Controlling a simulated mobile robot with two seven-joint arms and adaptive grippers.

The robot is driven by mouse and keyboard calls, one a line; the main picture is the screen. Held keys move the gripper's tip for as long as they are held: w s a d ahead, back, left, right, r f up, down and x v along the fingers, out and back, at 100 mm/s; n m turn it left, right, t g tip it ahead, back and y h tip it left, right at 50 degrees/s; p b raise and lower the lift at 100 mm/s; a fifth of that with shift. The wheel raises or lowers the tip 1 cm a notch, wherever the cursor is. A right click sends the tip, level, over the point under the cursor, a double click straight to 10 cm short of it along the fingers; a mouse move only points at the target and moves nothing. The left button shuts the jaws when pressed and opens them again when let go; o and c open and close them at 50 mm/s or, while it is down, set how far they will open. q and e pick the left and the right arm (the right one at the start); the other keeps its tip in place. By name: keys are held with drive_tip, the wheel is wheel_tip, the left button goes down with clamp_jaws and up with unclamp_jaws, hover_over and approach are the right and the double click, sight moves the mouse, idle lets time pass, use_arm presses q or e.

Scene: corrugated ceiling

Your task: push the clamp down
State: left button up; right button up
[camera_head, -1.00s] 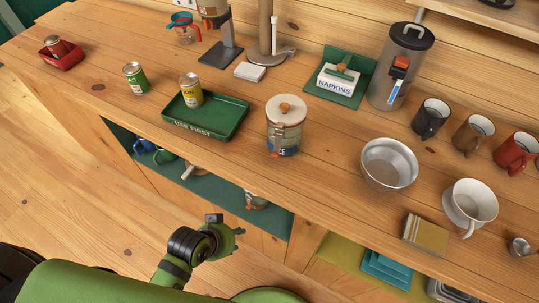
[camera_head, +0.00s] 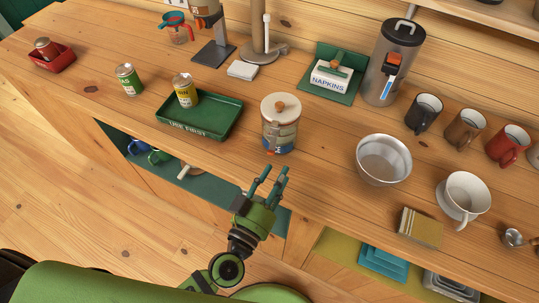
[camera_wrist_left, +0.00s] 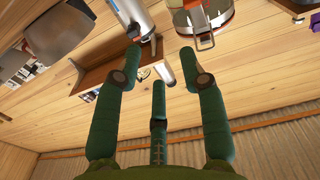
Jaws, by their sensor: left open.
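The clamp jar (camera_head: 283,135) stands on the wooden counter, with a pale lid and a brown knob (camera_head: 280,105) on top. Its front clamp is too small to make out clearly in the head view. In the left wrist view the jar shows at the top with a red-orange band, and a metal wire clamp (camera_wrist_left: 205,43) hangs out from its side. My left gripper (camera_head: 272,178) is open and empty, in front of the counter edge and below the jar. Its green fingers (camera_wrist_left: 159,82) are spread, apart from the jar. My right gripper is not in view.
A green tray (camera_head: 213,128) with a yellow can is left of the jar. A metal bowl (camera_head: 384,160) and a white cup (camera_head: 463,194) are right. A napkin holder (camera_head: 333,75) and dispenser (camera_head: 393,65) stand behind. Counter around the jar is clear.

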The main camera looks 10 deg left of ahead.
sight(272, 144)
use_arm(q)
drive_tip(key=w+y, duration=0.1)
drive_tip(key=w, duration=0.1)
drive_tip(key=w+a+f+n+y, duration=0.1)
drive_tip(key=w, duration=0.1)
drive_tip(key=w+a+f+y+p, duration=0.1)
drive_tip(key=w, duration=0.2)
drive_tip(key=shift+w+a+f+n, duration=0.1)
drive_tip(key=shift+a+f+n, duration=0.1)
drive_tip(key=shift+n, duration=0.2)
